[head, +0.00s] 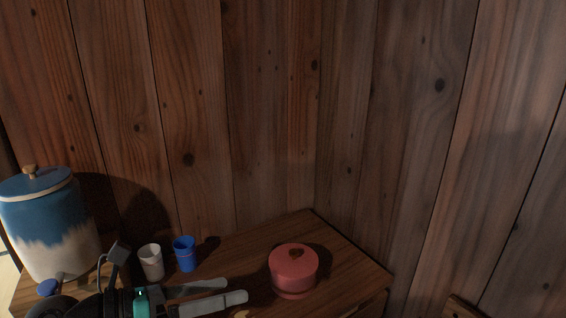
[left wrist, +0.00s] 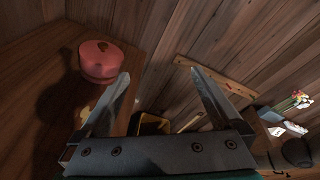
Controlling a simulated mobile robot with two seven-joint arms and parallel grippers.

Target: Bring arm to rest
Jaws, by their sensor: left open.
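My left gripper (head: 246,290) reaches in from the lower left of the head view, over the front part of the wooden cabinet top (head: 345,262). Its two fingers are apart with nothing between them. In the left wrist view the open fingers (left wrist: 160,78) point away from the camera, and the red lidded pot (left wrist: 100,62) stands to their left, apart from them. In the head view the red pot (head: 293,270) stands upright on the cabinet top, right of the fingertips. My right gripper is in neither view.
A white cup (head: 151,262) and a blue cup (head: 185,254) stand behind my left gripper. A large blue and white jar (head: 48,225) stands at the far left. A wooden plank wall (head: 270,120) closes off the back. The wrist view shows flowers (left wrist: 298,100) at the far right.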

